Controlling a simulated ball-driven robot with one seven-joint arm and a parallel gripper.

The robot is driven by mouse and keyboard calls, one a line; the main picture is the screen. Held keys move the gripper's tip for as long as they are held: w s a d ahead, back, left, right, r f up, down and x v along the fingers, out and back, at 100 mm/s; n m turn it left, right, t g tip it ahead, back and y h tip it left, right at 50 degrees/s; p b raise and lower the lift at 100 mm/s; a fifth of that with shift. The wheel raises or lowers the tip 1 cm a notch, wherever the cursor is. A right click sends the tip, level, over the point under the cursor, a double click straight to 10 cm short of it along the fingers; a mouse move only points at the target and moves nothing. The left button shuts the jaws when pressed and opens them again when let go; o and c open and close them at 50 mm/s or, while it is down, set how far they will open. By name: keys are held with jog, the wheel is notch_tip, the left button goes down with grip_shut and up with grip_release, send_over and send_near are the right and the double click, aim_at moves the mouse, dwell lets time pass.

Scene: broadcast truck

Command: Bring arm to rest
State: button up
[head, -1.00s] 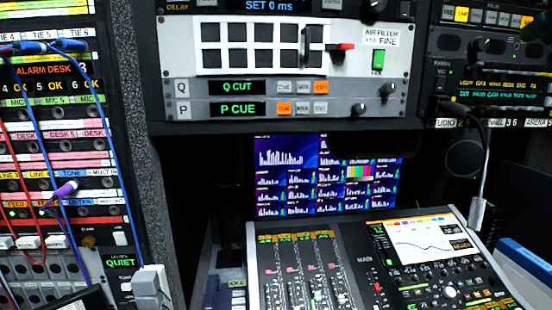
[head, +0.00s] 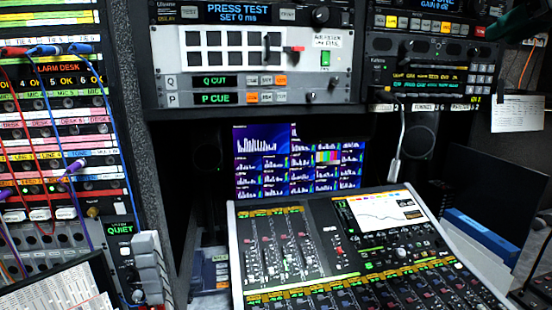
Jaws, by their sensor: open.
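My gripper does not show in the head view, so I cannot see its jaws or where it is. A dark green shape (head: 518,20) cuts into the top right corner. I cannot tell whether it is part of my arm.
A mixing desk (head: 340,262) fills the lower middle, below a monitor (head: 262,175). Rack units (head: 255,55) hang above. A patch bay (head: 60,120) with blue and red cables stands left, near a grey ridged object (head: 150,268). A dark panel (head: 490,185) stands right.

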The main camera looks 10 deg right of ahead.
jog(key=w+a+f+m+g+y, duration=0.1)
jog(key=w+a+f, duration=0.25)
jog(key=f, duration=1.35)
jog(key=w+a+f+g+y, duration=0.15)
jog(key=a+f, duration=0.25)
jog(key=f, duration=1.2)
jog(key=s+a+f+g, duration=0.1)
jog(key=s+a+f, duration=0.1)
jog(key=f, duration=0.5)
jog(key=s+a+f+g, duration=0.1)
jog(key=s+a+f, duration=0.15)
jog(key=f, duration=0.55)
jog(key=s+a+f+m+g+h+b, duration=0.15)
jog(key=s+a+f, duration=0.25)
jog(key=s+f, duration=0.4)
jog(key=s+a+f+n+g, duration=0.15)
jog(key=s+a+f, duration=0.35)
jog(key=f, duration=0.6)
jog(key=s+f+g, duration=0.2)
jog(key=s+f, duration=0.2)
jog(key=s, duration=0.7)
jog(key=s+f+g+h, duration=0.1)
jog(key=s+f, duration=0.3)
jog(key=s, duration=0.7)
jog(key=shift+s+d+g+h, duration=0.15)
jog(key=shift+s+g+h, duration=0.2)
jog(key=shift+g, duration=0.3)
jog(key=shift+f, duration=0.1)
